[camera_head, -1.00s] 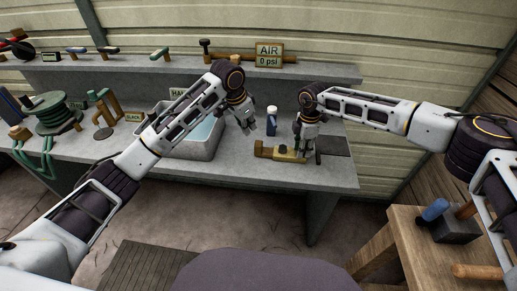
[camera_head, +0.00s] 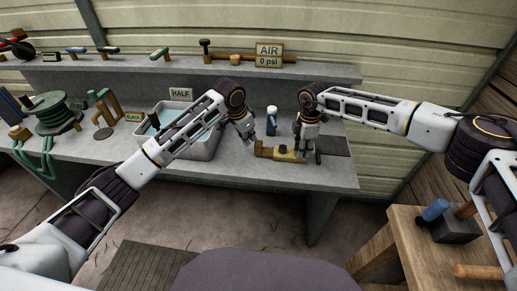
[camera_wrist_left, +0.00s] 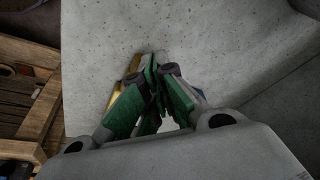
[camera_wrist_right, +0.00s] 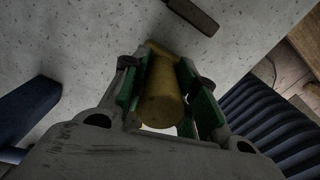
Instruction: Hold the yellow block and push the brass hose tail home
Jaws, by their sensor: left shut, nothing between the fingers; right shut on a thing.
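The yellow block (camera_head: 284,154) lies on the grey bench near its front edge, with a small dark piece on top. My right gripper (camera_head: 308,152) is at its right end. In the right wrist view, the right gripper (camera_wrist_right: 160,85) is shut on a rounded yellow part (camera_wrist_right: 163,97) of it. My left gripper (camera_head: 251,143) is shut and empty just above the block's left end. In the left wrist view, its green fingers (camera_wrist_left: 153,75) meet, with a yellow edge (camera_wrist_left: 130,70) beside and partly behind them. I cannot make out the brass hose tail apart from the block.
A blue bottle with a white cap (camera_head: 271,122) stands behind the block. A water basin (camera_head: 206,151) is to the left, under my left arm. A dark flat pad (camera_head: 333,146) lies to the right. The AIR sign (camera_head: 268,55) reads 0 psi.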

